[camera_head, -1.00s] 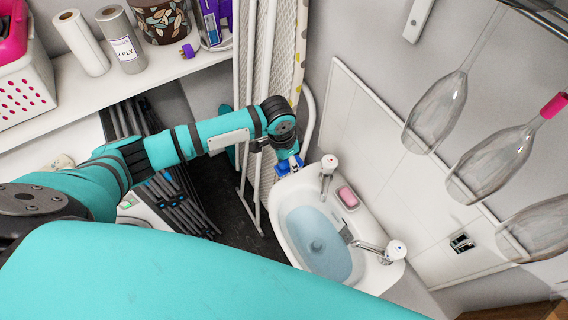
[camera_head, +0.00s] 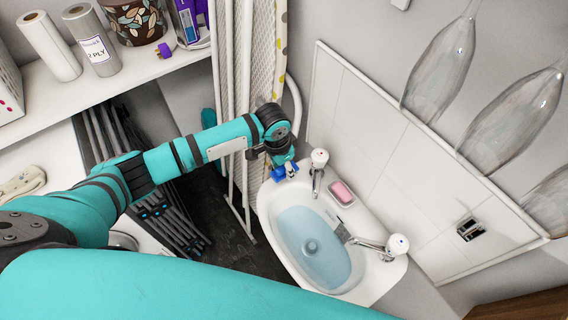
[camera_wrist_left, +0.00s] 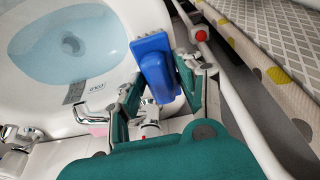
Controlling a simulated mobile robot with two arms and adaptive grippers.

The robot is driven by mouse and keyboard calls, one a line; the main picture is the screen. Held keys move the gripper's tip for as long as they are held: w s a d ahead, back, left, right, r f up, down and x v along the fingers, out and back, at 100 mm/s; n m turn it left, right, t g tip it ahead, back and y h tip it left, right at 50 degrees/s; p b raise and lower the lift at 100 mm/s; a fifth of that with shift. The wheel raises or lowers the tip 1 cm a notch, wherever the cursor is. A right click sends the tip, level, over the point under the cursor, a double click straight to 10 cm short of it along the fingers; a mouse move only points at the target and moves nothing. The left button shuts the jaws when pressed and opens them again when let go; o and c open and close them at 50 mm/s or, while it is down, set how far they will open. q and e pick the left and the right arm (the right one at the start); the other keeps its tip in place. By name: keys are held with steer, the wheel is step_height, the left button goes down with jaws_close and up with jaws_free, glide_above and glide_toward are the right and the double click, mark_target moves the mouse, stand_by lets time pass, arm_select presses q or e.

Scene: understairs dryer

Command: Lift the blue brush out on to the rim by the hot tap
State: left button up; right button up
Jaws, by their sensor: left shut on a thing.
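The blue brush (camera_head: 288,172) is at the upper-left end of the white basin (camera_head: 268,215), beside the nearer tap (camera_head: 318,160). My left gripper (camera_head: 284,162) is shut on it. In the left wrist view the blue brush (camera_wrist_left: 155,68) sits between the two fingers of my left gripper (camera_wrist_left: 158,80), over the basin's rim. I cannot tell whether the brush touches the rim. A second tap (camera_head: 396,245) stands at the other end. My right gripper is out of view.
Pink soap (camera_head: 342,192) lies on the rim between the taps. The basin holds water (camera_head: 305,245). An ironing board (camera_head: 243,65) stands close to the left gripper. Clear glasses (camera_head: 513,112) hang at upper right. A shelf (camera_head: 110,85) with paper rolls is at upper left.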

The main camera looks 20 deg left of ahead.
arm_select(q)
steer(key=shift+f, duration=0.3)
steer(key=shift+f, duration=0.35)
stand_by(0.4)
steer(key=o, duration=1.2)
steer(key=shift+o, duration=0.2)
step_height(320, 180, up, 12)
steer(key=s+a, duration=0.1)
steer(key=shift+s, duration=0.2)
steer(key=shift+f, duration=0.1)
